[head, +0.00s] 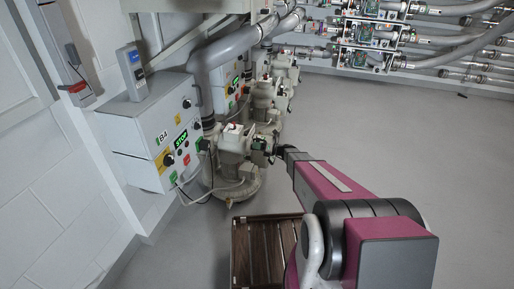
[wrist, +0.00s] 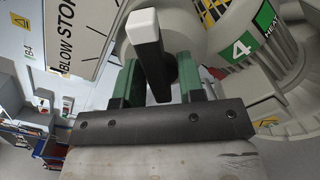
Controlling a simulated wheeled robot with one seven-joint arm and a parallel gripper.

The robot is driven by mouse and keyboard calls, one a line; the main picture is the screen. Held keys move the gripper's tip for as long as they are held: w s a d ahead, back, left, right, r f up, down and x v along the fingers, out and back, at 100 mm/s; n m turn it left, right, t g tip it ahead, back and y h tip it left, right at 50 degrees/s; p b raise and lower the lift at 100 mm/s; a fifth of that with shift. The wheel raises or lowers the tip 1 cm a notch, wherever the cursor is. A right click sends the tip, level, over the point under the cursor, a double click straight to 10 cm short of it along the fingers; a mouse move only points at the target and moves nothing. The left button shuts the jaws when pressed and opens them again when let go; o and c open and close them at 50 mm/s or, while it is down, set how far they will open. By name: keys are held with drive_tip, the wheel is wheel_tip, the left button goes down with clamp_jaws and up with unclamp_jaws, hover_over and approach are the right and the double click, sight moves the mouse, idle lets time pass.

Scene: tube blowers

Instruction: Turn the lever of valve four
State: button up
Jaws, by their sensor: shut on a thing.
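In the wrist view, my gripper (wrist: 161,82) has its two green fingers on either side of a black lever (wrist: 150,52) with a white end, and is shut on it. The lever points up in the picture, toward the camera. A green label with "4" (wrist: 241,47) is on the pale valve housing to the right of the lever. In the head view, my gripper (head: 275,150) is at the near blower unit (head: 235,145), where the lever is too small and covered to make out. The lever's pivot is hidden behind the lever and fingers.
A control box marked B4 (head: 150,150) with a STOP sign stands on the left wall. A brown slatted crate (head: 240,255) is on the floor below my arm. More blowers and pipes (head: 420,35) run along the back.

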drive_tip(key=o, duration=0.6)
drive_tip(key=shift+d, duration=0.1)
drive_tip(key=v, duration=1)
drive_tip(key=shift+s+d, duration=0.15)
drive_tip(key=shift+d, duration=0.2)
